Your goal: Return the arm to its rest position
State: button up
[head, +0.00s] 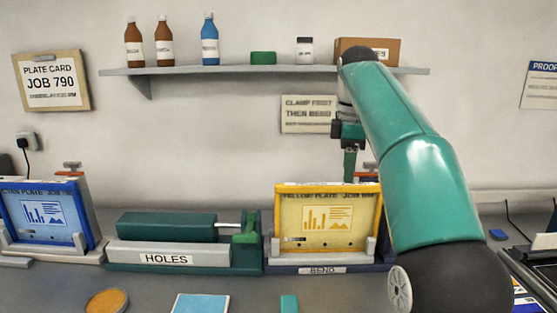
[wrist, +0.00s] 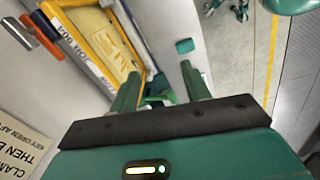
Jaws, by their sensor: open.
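My green arm reaches up and forward from the lower right in the head view. My gripper (head: 350,164) hangs at its far end, just above the yellow plate (head: 323,222) in the bend unit (head: 322,270). In the wrist view my gripper (wrist: 158,82) shows two green fingers standing apart, with nothing seen held between them. The yellow plate also shows in the wrist view (wrist: 118,52), to the left of the fingers. The exact gap between the fingers and the plate's top edge cannot be told.
A shelf (head: 230,71) with bottles, a jar and a box (head: 380,46) runs along the wall behind my arm. The holes unit (head: 165,258) and a blue plate (head: 45,214) stand to the left. A cyan sheet (head: 200,304) and an orange disc (head: 106,300) lie in front.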

jog(key=s+f+m+t, duration=0.1)
jog(key=s+f+m, duration=0.25)
jog(key=s, duration=0.45)
jog(key=s+f+m+t, duration=0.25)
jog(key=s+m, duration=0.25)
jog(key=s, duration=0.3)
jog(key=s+f+m+t, duration=0.1)
jog(key=s+f+m, duration=0.6)
jog(key=s+f, duration=0.6)
notch_tip(320, 180, down, 2)
jog(key=shift+s+d+f, duration=0.15)
jog(key=shift+s+f, duration=0.05)
jog(key=shift+f, duration=0.05)
